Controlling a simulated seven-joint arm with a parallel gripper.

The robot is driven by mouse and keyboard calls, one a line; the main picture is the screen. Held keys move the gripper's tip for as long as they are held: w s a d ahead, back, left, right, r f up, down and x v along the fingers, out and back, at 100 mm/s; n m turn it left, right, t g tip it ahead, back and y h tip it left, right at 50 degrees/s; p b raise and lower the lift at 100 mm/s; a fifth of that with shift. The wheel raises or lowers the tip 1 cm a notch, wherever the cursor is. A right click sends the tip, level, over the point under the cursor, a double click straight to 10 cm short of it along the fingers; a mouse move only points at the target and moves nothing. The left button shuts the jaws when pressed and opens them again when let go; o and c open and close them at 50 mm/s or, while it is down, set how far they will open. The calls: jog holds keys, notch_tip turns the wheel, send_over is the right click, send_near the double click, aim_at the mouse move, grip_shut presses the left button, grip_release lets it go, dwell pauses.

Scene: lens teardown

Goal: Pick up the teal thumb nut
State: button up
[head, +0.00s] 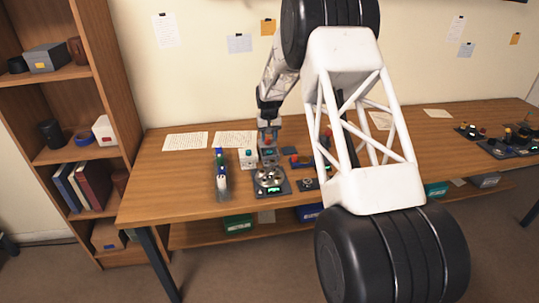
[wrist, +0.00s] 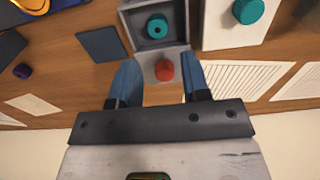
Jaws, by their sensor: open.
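A teal round piece with a dark centre hole, which looks like the thumb nut (wrist: 157,27), sits inside a grey square tray (wrist: 128,32) in the wrist view. A second teal round piece (wrist: 248,10) stands on a white plate at the upper right; it also shows in the head view (head: 248,153). My gripper (wrist: 160,72) is open and empty, its two blue fingers apart. A red knob (wrist: 164,70) shows between the fingertips, at the tray's near end. The teal piece in the tray lies beyond the fingertips. In the head view my gripper (head: 268,120) is above the tray area.
A dark square plate (wrist: 102,44) lies left of the tray, with a small purple piece (wrist: 23,72) farther left. Paper sheets (wrist: 240,78) lie on the wooden table (head: 150,180). A round metal device (head: 270,181) stands near the front edge, beside an upright blue-and-white object (head: 221,172).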

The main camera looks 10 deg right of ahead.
aim_at(270, 152)
jog(key=shift+f, duration=1.1)
jog(key=shift+f, duration=0.1)
jog(key=shift+s+d+f, duration=0.1)
jog(key=shift+f, duration=1.2)
jog(key=shift+s+f, duration=0.1)
jog(key=shift+f, duration=1.15)
jog(key=c, duration=0.7)
